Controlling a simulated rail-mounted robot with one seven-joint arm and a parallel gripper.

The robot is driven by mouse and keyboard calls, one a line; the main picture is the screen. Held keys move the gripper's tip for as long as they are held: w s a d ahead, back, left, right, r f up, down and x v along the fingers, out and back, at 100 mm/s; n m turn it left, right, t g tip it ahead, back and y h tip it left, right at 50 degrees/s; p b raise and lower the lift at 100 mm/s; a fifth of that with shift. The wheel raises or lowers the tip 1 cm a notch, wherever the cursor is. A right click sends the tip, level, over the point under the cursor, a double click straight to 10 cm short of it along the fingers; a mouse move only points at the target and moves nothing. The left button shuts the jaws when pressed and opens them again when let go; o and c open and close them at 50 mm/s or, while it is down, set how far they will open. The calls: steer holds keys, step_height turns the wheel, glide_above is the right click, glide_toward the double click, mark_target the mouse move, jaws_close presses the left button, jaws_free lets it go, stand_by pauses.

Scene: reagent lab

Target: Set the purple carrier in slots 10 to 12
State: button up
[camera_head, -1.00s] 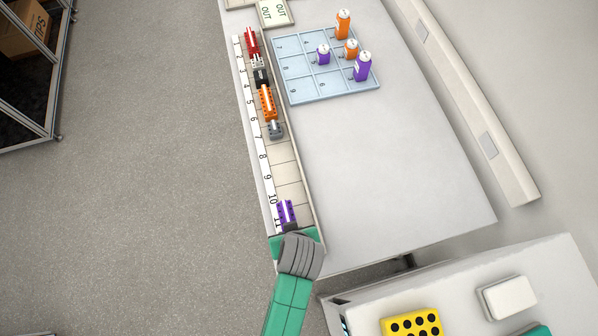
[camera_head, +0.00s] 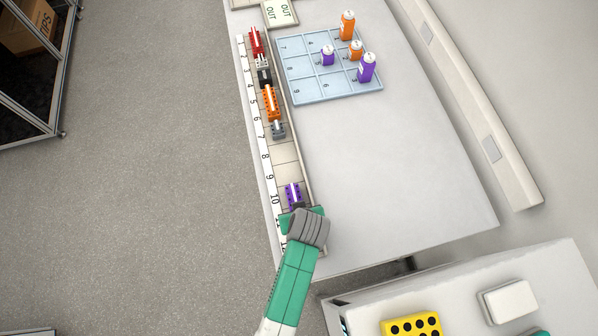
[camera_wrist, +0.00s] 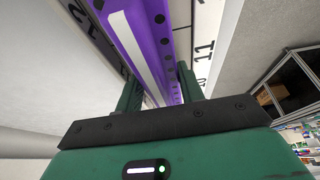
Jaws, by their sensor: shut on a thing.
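The purple carrier (camera_head: 293,193) is a narrow purple piece with a white stripe. In the head view its far end shows beside the number 10 on the numbered slot strip (camera_head: 279,214); my green and grey wrist hides the rest. My gripper (camera_wrist: 158,88) is shut on the carrier, with a green finger on each side of it in the wrist view. The carrier (camera_wrist: 143,40) fills the middle there, with labels 12 and 11 on either side. I cannot tell whether it rests on the rail or hangs just above it.
Red, white, black, orange and grey carriers (camera_head: 269,103) occupy the far part of the rail. The slots between the grey and purple carriers are empty. A blue gridded tray (camera_head: 305,88) with orange and purple bottles stands to the right. A yellow block (camera_head: 412,326) lies on the near cart.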

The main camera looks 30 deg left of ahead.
steer(key=o, duration=0.8)
steer(key=p+v, duration=0.1)
steer(key=v, duration=1.1)
steer(key=shift+r, duration=0.1)
